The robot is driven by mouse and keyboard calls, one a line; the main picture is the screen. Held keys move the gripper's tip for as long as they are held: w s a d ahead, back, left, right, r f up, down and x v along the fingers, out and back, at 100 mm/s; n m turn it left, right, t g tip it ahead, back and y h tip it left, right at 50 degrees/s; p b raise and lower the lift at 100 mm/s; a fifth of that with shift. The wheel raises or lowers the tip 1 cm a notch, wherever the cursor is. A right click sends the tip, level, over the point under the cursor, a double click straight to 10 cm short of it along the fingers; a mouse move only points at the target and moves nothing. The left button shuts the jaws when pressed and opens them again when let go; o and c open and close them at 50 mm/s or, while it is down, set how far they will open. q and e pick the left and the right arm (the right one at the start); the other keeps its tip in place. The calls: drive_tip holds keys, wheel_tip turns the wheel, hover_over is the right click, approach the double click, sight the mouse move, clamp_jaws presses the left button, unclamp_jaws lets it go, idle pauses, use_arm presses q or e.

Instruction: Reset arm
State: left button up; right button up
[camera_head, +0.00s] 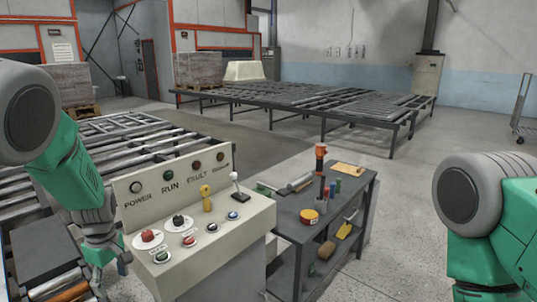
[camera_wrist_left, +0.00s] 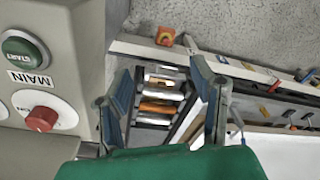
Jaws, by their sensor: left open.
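My left arm comes in from the left, and my left gripper (camera_head: 103,268) hangs low beside the left end of the control panel (camera_head: 150,192). In the left wrist view my left gripper (camera_wrist_left: 160,85) is open, its two fingers apart with nothing held between them.
Roller conveyors (camera_head: 135,142) lie behind the panel, with long metal tables (camera_head: 310,97) farther back. Open concrete floor lies between the workbench and my right arm.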

use_arm(q)
drive_tip(key=s+d+f+m+y+b, duration=0.1)
drive_tip(key=s+f+m+b, duration=0.25)
drive_tip(key=s+f, duration=0.6)
drive_tip(key=s+d+f+m+b, duration=0.2)
drive_tip(key=s+f+m, duration=0.2)
drive_tip(key=s+f, duration=0.5)
drive_tip(key=s+d+f+m+h+b, duration=0.1)
drive_tip(key=s+d+f+m+b, duration=0.1)
drive_tip(key=s, duration=0.6)
drive_tip(key=s+d+f+m+b, duration=0.1)
drive_tip(key=s+d+f+m, duration=0.3)
drive_tip(key=s, duration=0.5)
drive_tip(key=shift+d+m+t+h+b, duration=0.35)
drive_tip(key=shift+m+t+h, duration=0.05)
drive_tip(key=shift+m, duration=0.75)
